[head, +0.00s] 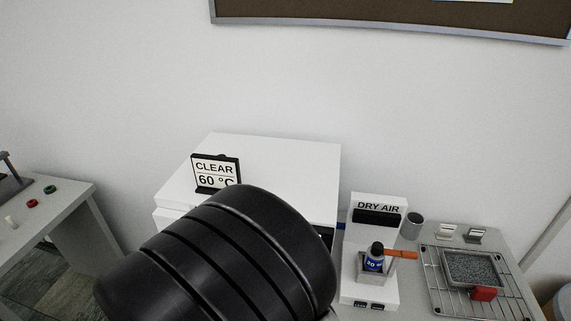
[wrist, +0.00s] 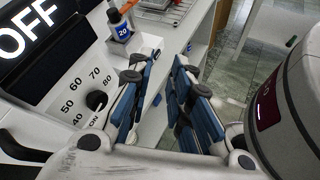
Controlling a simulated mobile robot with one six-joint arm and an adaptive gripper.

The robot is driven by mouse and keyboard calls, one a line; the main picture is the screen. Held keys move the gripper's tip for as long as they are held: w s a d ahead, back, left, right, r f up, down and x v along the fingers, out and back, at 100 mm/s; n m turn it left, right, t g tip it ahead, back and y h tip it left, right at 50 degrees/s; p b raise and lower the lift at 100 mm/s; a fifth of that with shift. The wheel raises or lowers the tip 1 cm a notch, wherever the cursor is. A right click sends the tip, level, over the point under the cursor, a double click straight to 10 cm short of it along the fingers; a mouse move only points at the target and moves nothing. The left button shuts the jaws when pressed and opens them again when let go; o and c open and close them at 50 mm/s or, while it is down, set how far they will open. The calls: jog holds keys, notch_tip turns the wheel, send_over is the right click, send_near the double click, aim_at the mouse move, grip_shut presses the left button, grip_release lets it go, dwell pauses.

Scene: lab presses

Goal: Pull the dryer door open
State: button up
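The dryer appears to be the white box (head: 285,160) in the middle of the head view, with a "CLEAR 60 °C" sign (head: 216,172) on top. My black arm covers most of its front there. In the wrist view a white control panel (wrist: 72,75) at the left has a dark display reading OFF and a black dial marked 40 to 80. My gripper (wrist: 164,72) has blue-padded fingers, apart and empty, just right of this panel.
Right of the dryer stands a white "DRY AIR" unit (head: 377,240) holding a small blue-labelled bottle (head: 374,262). A wire rack (head: 435,275) with a grey-filled tray (head: 473,268) is further right. A grey table (head: 60,215) is at the left. Tiled floor (wrist: 235,60) shows beyond my fingers.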

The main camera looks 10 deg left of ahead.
jog(key=s+a+f+n+t+y+p, duration=0.3)
jog(key=a+n+t, duration=0.3)
jog(key=a+n, duration=0.15)
jog(key=s+a+f+n+t+y+p, duration=0.25)
jog(key=a+n+t, duration=0.3)
jog(key=a, duration=0.35)
jog(key=shift+y, duration=0.35)
jog(key=x, duration=0.5)
jog(key=f+x, duration=0.1)
jog(key=x, duration=1.1)
jog(key=shift+w+a+f+b, duration=0.1)
jog(key=shift+f+b, duration=0.05)
jog(key=shift+b, duration=0.15)
jog(key=shift+c, duration=0.5)
grip_shut()
